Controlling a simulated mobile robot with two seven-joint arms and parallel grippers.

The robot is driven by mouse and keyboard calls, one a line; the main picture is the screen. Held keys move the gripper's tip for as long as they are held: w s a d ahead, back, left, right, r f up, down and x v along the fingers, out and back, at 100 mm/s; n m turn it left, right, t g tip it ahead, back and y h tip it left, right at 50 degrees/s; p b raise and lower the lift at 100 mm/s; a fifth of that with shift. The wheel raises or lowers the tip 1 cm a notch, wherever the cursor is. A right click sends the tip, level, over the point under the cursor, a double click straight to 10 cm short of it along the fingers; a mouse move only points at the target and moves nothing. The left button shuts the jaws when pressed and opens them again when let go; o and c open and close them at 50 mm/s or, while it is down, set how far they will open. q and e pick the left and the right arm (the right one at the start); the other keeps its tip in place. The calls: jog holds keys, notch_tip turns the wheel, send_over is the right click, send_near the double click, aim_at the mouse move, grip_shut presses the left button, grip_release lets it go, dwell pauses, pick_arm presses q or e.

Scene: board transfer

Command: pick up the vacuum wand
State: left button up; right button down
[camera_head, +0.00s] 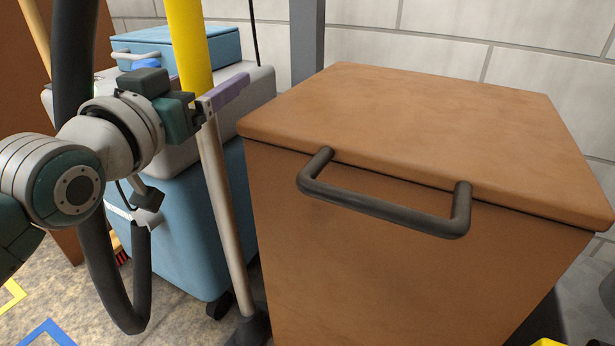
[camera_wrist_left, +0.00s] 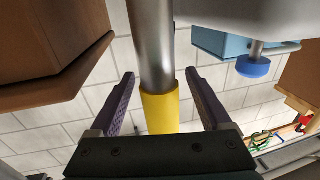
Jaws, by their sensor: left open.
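The vacuum wand has a yellow upper part (camera_head: 188,40) and a grey metal tube (camera_head: 222,190) that runs down to a dark floor head (camera_head: 250,328). It stands slightly tilted in front of the blue cart. My left gripper (camera_head: 212,86) is open at the lower end of the yellow part. In the left wrist view, its two purple-grey fingers (camera_wrist_left: 161,88) stand one on each side of the wand (camera_wrist_left: 160,112), with visible gaps on both sides. In the head view, part of the far finger is hidden behind the wand. My right gripper is not in view.
A brown cabinet (camera_head: 400,130) with a dark bar handle (camera_head: 385,205) stands close right of the wand. A blue cart (camera_head: 190,230) with a grey top and a blue box (camera_head: 215,45) stands behind. A black hose (camera_head: 98,250) loops at the left.

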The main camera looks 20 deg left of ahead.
pick_arm(q)
jog(key=shift+w+a, duration=0.1)
jog(key=shift+w, duration=0.6)
jog(key=shift+s, duration=0.1)
jog(key=shift+c, duration=0.5)
grip_shut()
